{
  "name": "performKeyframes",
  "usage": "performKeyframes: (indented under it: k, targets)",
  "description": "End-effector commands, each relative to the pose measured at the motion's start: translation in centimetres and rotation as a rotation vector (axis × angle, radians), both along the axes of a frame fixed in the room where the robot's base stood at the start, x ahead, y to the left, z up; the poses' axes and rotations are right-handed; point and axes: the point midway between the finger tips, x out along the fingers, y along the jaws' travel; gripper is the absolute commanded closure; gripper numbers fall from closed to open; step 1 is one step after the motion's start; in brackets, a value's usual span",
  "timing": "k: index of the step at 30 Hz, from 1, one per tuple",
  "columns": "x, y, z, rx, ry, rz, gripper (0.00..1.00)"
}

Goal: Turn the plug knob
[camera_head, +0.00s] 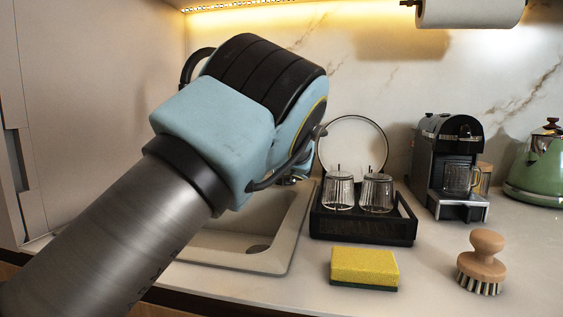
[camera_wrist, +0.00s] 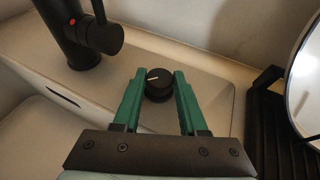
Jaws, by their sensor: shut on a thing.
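The plug knob (camera_wrist: 159,85) is a small round black knob with a pale line on its top, on the ledge beside the sink in the wrist view. My gripper (camera_wrist: 161,80) has its two green fingers on either side of the knob, shut on it. In the head view my arm covers the knob and the fingers. The sink (camera_head: 285,258) is beige, with a dark round drain at its bottom; it also shows in the wrist view (camera_wrist: 60,130).
A black faucet (camera_wrist: 78,30) with a red dot stands left of the knob. A black rack (camera_head: 363,229) with two upturned glasses and a round plate is right of the sink. A yellow sponge (camera_head: 364,267), a wooden brush (camera_head: 482,260), a coffee machine (camera_head: 447,165) and a green kettle (camera_head: 538,170) stand on the counter.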

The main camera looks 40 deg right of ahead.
Motion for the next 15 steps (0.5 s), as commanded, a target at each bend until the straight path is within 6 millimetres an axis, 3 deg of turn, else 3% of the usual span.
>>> performKeyframes:
  k: [1,15]
  targets:
    - [-0.03,-0.06,0.62,0.003,0.0,0.022,1.0]
    - [-0.04,-0.15,0.03,0.002,0.0,0.144,1.0]
